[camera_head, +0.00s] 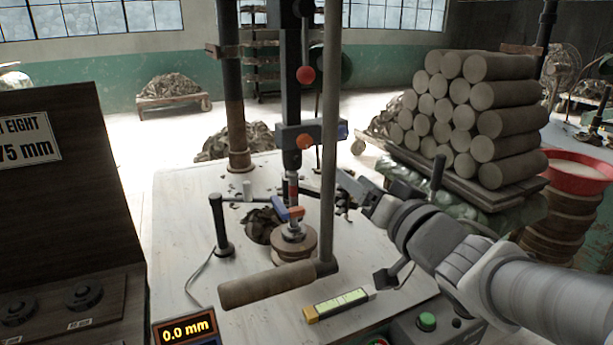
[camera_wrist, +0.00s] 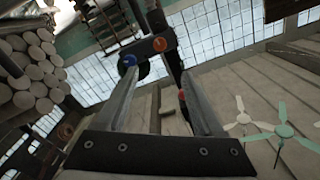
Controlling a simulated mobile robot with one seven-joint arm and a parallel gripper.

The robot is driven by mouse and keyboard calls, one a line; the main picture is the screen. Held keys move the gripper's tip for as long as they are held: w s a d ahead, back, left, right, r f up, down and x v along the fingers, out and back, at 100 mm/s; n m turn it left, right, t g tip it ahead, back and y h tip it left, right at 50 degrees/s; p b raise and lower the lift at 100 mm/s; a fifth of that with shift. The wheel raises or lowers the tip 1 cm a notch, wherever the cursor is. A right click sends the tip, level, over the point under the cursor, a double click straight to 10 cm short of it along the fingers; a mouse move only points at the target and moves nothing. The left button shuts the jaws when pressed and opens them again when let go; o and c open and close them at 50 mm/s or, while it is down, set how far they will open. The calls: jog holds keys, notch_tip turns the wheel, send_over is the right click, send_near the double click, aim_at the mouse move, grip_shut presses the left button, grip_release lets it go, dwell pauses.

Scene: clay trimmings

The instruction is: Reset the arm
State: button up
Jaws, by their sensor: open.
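My gripper (camera_head: 345,183) is at the end of my grey arm, which reaches in from the lower right of the head view. Its fingers point up and left, just right of the upright metal rod of a bench device. In the wrist view my gripper (camera_wrist: 158,74) has its two fingers apart, with nothing held between them. The device has a dark column (camera_head: 291,100) with red and orange knobs, and a lever with a wooden grip (camera_head: 265,285) at its lower end. The column also shows in the wrist view (camera_wrist: 163,38), beyond the fingers.
A stack of clay rolls (camera_head: 470,110) stands on a board at right. A red-rimmed basin (camera_head: 578,170) is beside it. A display (camera_head: 186,328) reads 0.0 mm. A yellow-green bar (camera_head: 340,303) and a black upright handle (camera_head: 220,225) are on the pale table (camera_head: 180,230).

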jog(key=s+d+f+m+g+h, duration=0.2)
jog(key=s+d+f+g+h, duration=0.25)
jog(key=d+h, duration=0.4)
jog(key=s+a+f+n+g+y, duration=0.1)
jog(key=s+a+f+n+g, duration=0.2)
jog(key=s, duration=0.4)
jog(key=s+a+f+g+y, duration=0.1)
jog(key=s+f+g, duration=0.3)
jog(key=s, duration=0.3)
notch_tip(320, 180, up, 14)
jog(key=p, duration=1.4)
jog(key=shift+w+d+r+p, duration=0.2)
jog(key=shift+w+d+p, duration=0.05)
jog(key=shift+d+p, duration=0.05)
jog(key=shift+s+t+h, duration=0.1)
jog(key=shift+t+h, duration=0.15)
